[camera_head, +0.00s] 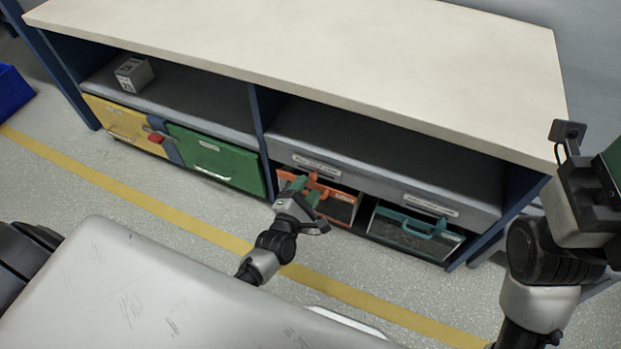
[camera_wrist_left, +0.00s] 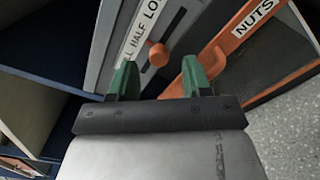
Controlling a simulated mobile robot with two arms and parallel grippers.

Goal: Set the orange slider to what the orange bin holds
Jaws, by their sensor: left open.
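The orange slider shows in the left wrist view as a round orange knob (camera_wrist_left: 157,54) on a grey panel. Its white label strip (camera_wrist_left: 150,25) reads "HALF" and "LO..." beside the knob. My left gripper (camera_wrist_left: 160,76) is open, its green fingertips on either side of the knob in the picture; I cannot tell whether they touch it. The orange bin (camera_head: 338,207), labelled "NUTS", sits under the panel, and its orange handle (camera_wrist_left: 205,62) is close to one finger. The bin's window is dark and its fill level is unclear. My right gripper (camera_head: 590,180) is at the right edge, partly cut off.
A teal bin (camera_head: 418,238) is right of the orange one. A green bin (camera_head: 215,160) and a yellow bin (camera_head: 117,122) are to the left. A small white box (camera_head: 134,74) stands on the upper shelf. The long pale bench top (camera_head: 330,45) is clear.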

